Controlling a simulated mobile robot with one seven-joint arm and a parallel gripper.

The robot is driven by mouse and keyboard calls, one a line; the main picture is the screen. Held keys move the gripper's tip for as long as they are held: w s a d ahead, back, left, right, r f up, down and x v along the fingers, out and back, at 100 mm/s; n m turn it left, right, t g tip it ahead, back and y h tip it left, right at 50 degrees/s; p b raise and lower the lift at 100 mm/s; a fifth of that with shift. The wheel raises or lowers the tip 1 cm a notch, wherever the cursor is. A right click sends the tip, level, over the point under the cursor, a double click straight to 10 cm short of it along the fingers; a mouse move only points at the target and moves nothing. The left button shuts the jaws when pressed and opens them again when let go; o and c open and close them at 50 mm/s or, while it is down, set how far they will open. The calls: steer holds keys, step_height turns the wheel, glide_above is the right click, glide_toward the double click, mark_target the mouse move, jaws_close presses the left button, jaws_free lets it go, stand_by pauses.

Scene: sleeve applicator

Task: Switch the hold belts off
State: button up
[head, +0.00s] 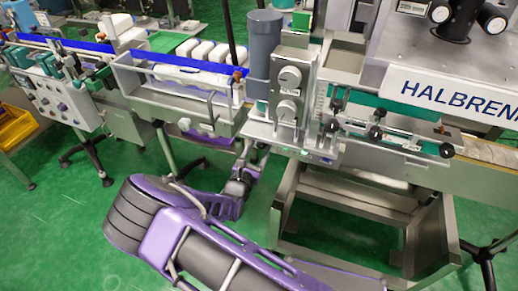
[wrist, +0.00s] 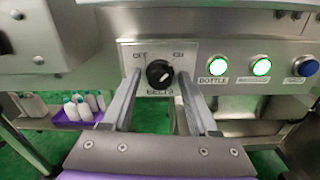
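The belts selector (wrist: 159,73) is a round black knob on a light plate, with OFF at its upper left, a partly readable word like ON at its upper right, and BELTS below. A pale mark shows on its lower right face; which setting it points to I cannot tell. My gripper (wrist: 159,77) is open in the wrist view, with one finger on each side of the knob. Gaps show between the fingers and the knob. In the head view my purple arm reaches under the machine's front, and the knob is not discernible there.
Right of the knob are two lit green-ringed buttons, one labelled BOTTLE (wrist: 217,66), and a blue button (wrist: 306,66). A grey box (wrist: 35,35) juts out at upper left. White bottles (wrist: 35,105) stand below left.

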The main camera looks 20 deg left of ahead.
jaws_close()
steer(key=shift+n, duration=0.3)
steer(key=n+p, duration=0.2)
steer(key=n, duration=0.1)
steer(key=shift+r+n, duration=0.1)
steer(key=shift+n, duration=0.3)
steer(key=n+p, duration=0.1)
steer(key=n, duration=0.3)
steer(key=n+p, duration=0.1)
steer(key=n, duration=0.4)
steer(key=shift+n, duration=2.2)
